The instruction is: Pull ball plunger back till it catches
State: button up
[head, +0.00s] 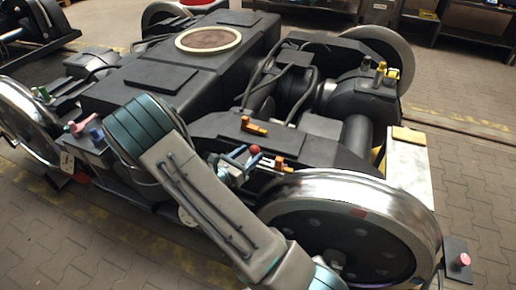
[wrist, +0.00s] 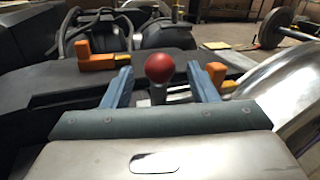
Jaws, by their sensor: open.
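In the head view the red ball (head: 255,150) shows just beside my gripper (head: 243,158), above the dark frame of the bogie. My gripper is open and holds nothing. The foot of the stem is hidden behind my gripper's body in the wrist view.
Orange L-shaped blocks sit on the frame, one to the left (wrist: 96,62) and one to the right (wrist: 217,76) of the plunger. A large steel wheel (head: 345,225) stands close on the right. Cables (head: 272,75) run over the bogie behind.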

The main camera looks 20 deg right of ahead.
jog(key=x, duration=0.5)
jog(key=shift+w+d, duration=0.1)
